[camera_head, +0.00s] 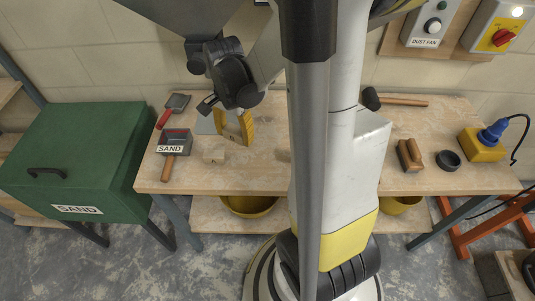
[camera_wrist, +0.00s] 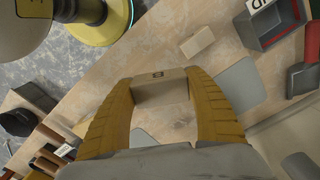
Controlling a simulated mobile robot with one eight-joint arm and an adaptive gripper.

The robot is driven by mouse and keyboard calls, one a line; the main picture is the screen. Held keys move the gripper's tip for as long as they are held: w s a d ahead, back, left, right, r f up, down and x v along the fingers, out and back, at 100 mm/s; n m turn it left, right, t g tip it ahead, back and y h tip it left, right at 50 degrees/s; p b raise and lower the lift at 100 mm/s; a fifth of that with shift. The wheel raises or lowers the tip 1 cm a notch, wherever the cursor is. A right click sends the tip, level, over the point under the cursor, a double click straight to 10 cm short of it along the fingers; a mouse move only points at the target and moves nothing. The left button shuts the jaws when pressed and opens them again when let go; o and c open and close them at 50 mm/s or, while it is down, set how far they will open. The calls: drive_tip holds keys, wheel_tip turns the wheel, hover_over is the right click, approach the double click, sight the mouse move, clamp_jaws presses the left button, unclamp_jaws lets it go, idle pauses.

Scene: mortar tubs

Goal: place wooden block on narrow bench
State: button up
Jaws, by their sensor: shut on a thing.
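My gripper (camera_head: 236,128) is over the left part of the wooden bench (camera_head: 265,183) in the head view. In the wrist view its yellow fingers (camera_wrist: 160,98) are shut on a wooden block (camera_wrist: 160,90) with a dark mark on its edge. The block is mostly hidden by the fingers in the head view, and I cannot tell its height above the bench. A second, plain wooden block (camera_head: 213,156) lies on the bench just in front of my gripper; it also shows in the wrist view (camera_wrist: 197,41). I cannot tell whether this bench is the narrow one.
A SAND scoop box (camera_head: 174,140) and a red-handled tool (camera_head: 174,107) are left of my gripper. A mallet (camera_head: 403,102), a brush (camera_head: 409,155), a black ring (camera_head: 448,160) and a yellow box (camera_head: 482,145) are at right. A green sand bin (camera_head: 75,150) stands left.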

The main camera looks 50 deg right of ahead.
drive_tip(key=s+d+f+m, duration=0.2)
drive_tip(key=s+d+m, duration=0.5)
drive_tip(key=s+m, duration=0.4)
drive_tip(key=m+b, duration=0.1)
drive_tip(key=b, duration=0.4)
hover_over(257, 147)
drive_tip(key=f, duration=0.7)
drive_tip(key=shift+s+f, duration=0.15)
drive_tip(key=shift+s, duration=0.15)
drive_tip(key=shift+w+f, duration=0.1)
drive_tip(key=shift+w, duration=0.15)
drive_tip(key=shift+f+m, duration=0.2)
drive_tip(key=shift+m, duration=0.1)
drive_tip(key=shift+f+b, duration=1)
drive_tip(key=shift+f, duration=0.75)
drive_tip(key=shift+f, duration=0.15)
drive_tip(key=o, duration=1.1)
